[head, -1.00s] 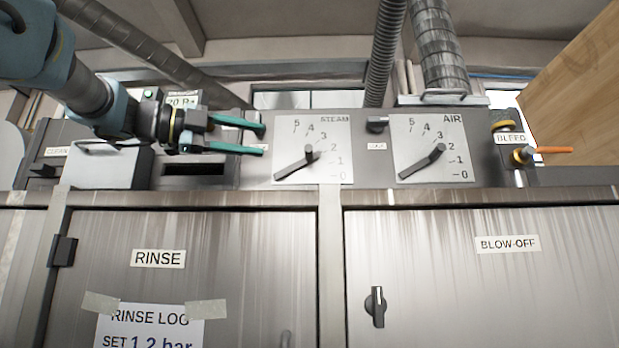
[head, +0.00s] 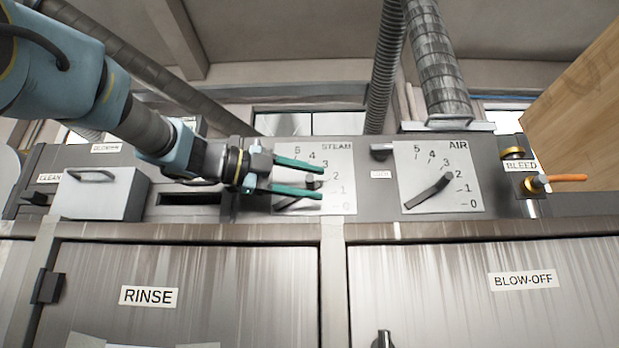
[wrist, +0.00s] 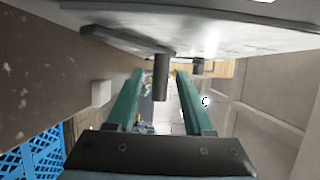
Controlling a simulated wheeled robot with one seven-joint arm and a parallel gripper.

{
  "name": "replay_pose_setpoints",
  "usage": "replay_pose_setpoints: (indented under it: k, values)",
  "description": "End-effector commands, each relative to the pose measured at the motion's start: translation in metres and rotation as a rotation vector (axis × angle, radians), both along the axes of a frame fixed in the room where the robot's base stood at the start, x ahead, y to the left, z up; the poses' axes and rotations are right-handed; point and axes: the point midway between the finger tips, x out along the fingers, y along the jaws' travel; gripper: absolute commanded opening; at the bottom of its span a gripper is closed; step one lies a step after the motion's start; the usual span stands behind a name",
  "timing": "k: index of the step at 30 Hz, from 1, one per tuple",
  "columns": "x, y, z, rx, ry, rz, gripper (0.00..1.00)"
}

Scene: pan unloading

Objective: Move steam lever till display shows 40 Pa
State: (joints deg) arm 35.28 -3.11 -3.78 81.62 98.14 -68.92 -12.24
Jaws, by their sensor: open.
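The steam lever (head: 285,204) is a dark bar on the white STEAM dial plate (head: 342,205), its bar slanting to the lower left. My gripper (head: 322,181) is open in front of this plate, its teal fingers pointing right and partly covering the lever. In the wrist view, the lever's dark round post (wrist: 161,78) stands between the two teal fingers of my gripper (wrist: 160,92), with gaps showing on both sides. The pressure display is hidden behind my arm, so its reading cannot be seen.
To the right is a similar AIR dial with its own lever (head: 428,194). A small dark knob (head: 381,151) sits between the dials. An orange-handled BLEED valve (head: 566,178) is at the far right. A grey box (head: 105,196) with a handle juts out at the left.

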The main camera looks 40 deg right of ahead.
Motion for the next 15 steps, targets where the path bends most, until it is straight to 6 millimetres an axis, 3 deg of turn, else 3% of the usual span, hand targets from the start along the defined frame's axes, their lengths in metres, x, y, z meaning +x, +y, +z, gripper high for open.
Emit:
replay_pose_setpoints:
  k: [8,15]
  values:
    - [-0.0005,-0.0016,-0.0005,0.0,0.001,0.0,0.52]
    - [-0.0004,-0.0015,-0.0004,0.0,0.001,0.0,0.26]
